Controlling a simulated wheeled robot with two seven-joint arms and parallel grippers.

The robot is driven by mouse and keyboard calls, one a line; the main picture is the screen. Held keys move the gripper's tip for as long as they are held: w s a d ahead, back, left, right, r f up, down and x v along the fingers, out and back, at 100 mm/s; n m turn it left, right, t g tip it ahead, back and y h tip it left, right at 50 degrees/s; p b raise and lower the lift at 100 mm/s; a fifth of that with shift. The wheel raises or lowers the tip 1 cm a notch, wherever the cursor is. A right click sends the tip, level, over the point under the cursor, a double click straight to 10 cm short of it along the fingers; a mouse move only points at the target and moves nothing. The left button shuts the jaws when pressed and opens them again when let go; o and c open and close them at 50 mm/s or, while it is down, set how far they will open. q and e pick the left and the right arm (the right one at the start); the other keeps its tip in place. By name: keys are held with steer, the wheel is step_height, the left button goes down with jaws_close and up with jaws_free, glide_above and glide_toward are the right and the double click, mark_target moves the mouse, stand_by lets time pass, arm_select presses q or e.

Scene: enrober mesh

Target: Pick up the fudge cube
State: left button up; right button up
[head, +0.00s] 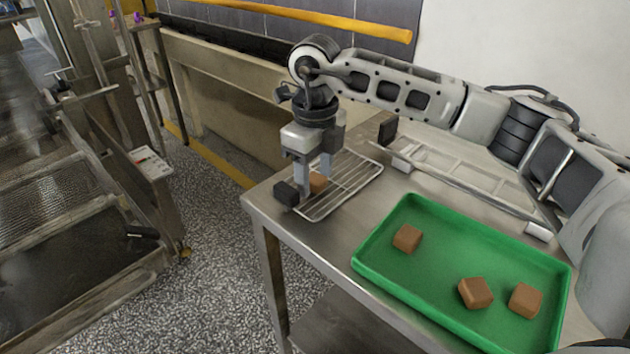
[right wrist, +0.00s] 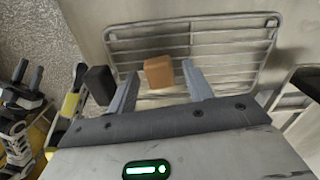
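A brown fudge cube (head: 318,183) sits on the wire rack (head: 345,186) near its left end. My right gripper (head: 314,186) points down over that end of the rack, and its fingers are apart. In the right wrist view the cube (right wrist: 158,72) shows in the gap between the two fingers (right wrist: 160,90), with space visible on both sides. I see no grip on it. In the head view a finger partly hides the cube. A pale, jointed part with two dark prongs (right wrist: 28,78) at the left of the right wrist view may be my left gripper; its state is unclear.
A green tray (head: 385,262) with three more brown cubes stands at the right of the steel table (head: 262,207). A mesh-belt machine (head: 70,225) stands at the left, across open floor.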

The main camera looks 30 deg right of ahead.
steer(key=c, duration=0.7)
steer(key=shift+o, duration=0.2)
steer(key=shift+r, duration=0.1)
